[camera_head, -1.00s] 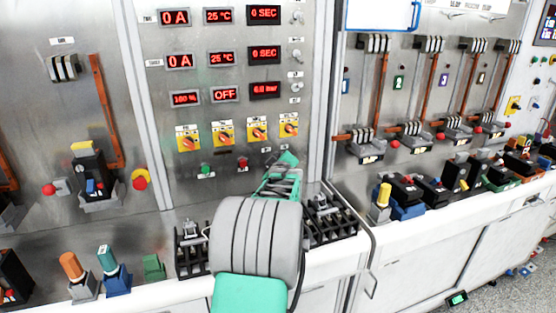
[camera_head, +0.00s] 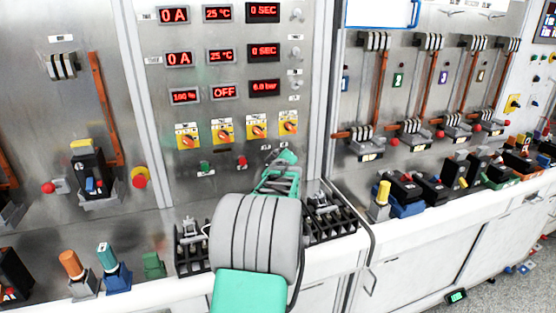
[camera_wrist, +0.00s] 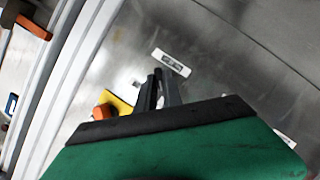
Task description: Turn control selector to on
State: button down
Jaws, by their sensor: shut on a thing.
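My gripper (camera_wrist: 161,82) has its dark fingertips close together against the grey panel, near a white label plate (camera_wrist: 171,62). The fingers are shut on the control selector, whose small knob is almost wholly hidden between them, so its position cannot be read. In the head view my gripper (camera_head: 268,154) reaches the panel right of a red button (camera_head: 242,162) and below the rightmost orange-and-yellow rotary switch (camera_head: 289,125). That switch also shows beside the fingers in the wrist view (camera_wrist: 103,112), apart from them.
Other rotary switches (camera_head: 223,133) sit in the same row, under red displays (camera_head: 224,92), one reading OFF. A green button (camera_head: 205,167) is farther left. A red emergency knob (camera_head: 140,178) and black racks (camera_head: 190,250) stand nearby. A cabinet seam (camera_head: 322,100) borders the panel at right.

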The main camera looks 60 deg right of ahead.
jog(key=shift+s+m+b, duration=0.1)
jog(key=shift+m+b, duration=0.2)
jog(key=shift+b, duration=0.05)
jog(key=shift+s+d+m+t+y+p, duration=0.15)
jog(key=shift+m+t+y+p, duration=0.6)
jog(key=shift+m, duration=1.2)
jog(key=shift+s+d+m+t+y+p, duration=0.1)
jog(key=shift+d+m+t+y+p, duration=0.1)
jog(key=shift+m+t+y, duration=1.4)
jog(key=shift+s+d+m+t+y+p, duration=0.15)
jog(key=shift+m+t+y+p, duration=0.4)
jog(key=shift+m, duration=1.8)
jog(key=c, duration=1.5)
grip_release()
